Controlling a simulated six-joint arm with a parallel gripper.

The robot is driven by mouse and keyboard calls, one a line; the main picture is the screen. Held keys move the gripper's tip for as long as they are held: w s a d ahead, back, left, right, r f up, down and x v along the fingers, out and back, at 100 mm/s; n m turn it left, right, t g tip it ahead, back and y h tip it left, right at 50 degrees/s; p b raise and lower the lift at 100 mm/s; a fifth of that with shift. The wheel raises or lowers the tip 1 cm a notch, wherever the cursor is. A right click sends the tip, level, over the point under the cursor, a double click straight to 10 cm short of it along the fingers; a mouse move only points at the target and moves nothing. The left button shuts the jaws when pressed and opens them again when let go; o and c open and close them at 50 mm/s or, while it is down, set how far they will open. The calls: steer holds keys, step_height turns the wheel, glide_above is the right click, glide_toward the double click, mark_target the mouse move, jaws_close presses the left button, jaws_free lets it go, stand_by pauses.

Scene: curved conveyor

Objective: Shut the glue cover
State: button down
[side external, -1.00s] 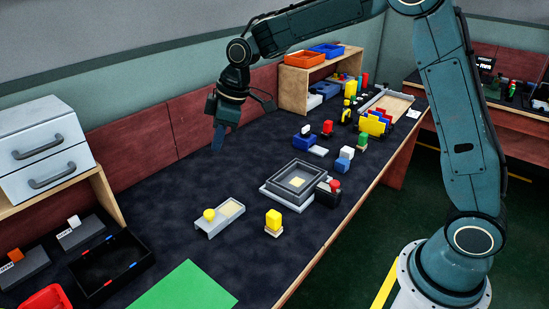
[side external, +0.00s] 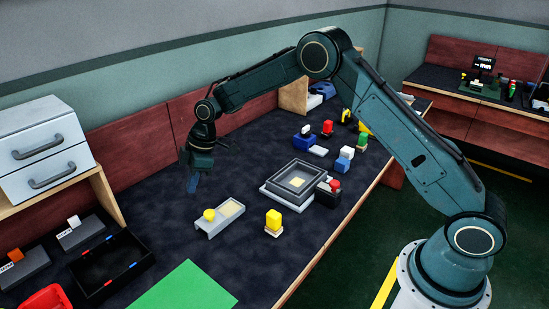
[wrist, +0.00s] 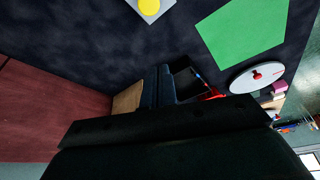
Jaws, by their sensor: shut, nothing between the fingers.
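A low grey holder (side external: 220,218) stands on the dark table in the side view, with a yellow round knob (side external: 209,214) at its left end and a pale tan pad (side external: 230,208) showing at its right end. It looks like the glue station, but no label is readable. In the wrist view the yellow knob (wrist: 149,6) is at the top edge, and the rest of the holder is cut off. My gripper (side external: 192,186) is shut and empty, pointing down above the table, behind and left of the holder and apart from it. Its fingers (wrist: 158,88) also show in the wrist view.
A green mat (side external: 185,288), a black tray (side external: 112,267) and white drawers (side external: 40,148) are nearer left. Bare table surrounds the space under my gripper.

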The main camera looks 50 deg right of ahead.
glide_above(204, 222)
steer(key=w+a, duration=0.2)
steer(key=a, duration=0.2)
step_height(204, 222, down, 10)
steer(key=shift+s+r, duration=0.1)
steer(key=shift+r, duration=0.05)
steer(key=shift+s+d+r, duration=0.1)
steer(key=shift+s+d, duration=0.15)
steer(key=shift+d, duration=0.4)
steer(key=shift+s+d+f, duration=0.1)
steer(key=shift+s+d, duration=0.25)
steer(key=shift+d, duration=0.25)
steer(key=shift+s+d+f, duration=0.1)
steer(key=shift+s+d, duration=0.2)
steer(key=shift+d, duration=0.3)
steer(key=shift+d, duration=0.15)
steer(key=d, duration=0.8)
steer(key=shift+d, duration=0.25)
steer(key=shift+a, duration=0.1)
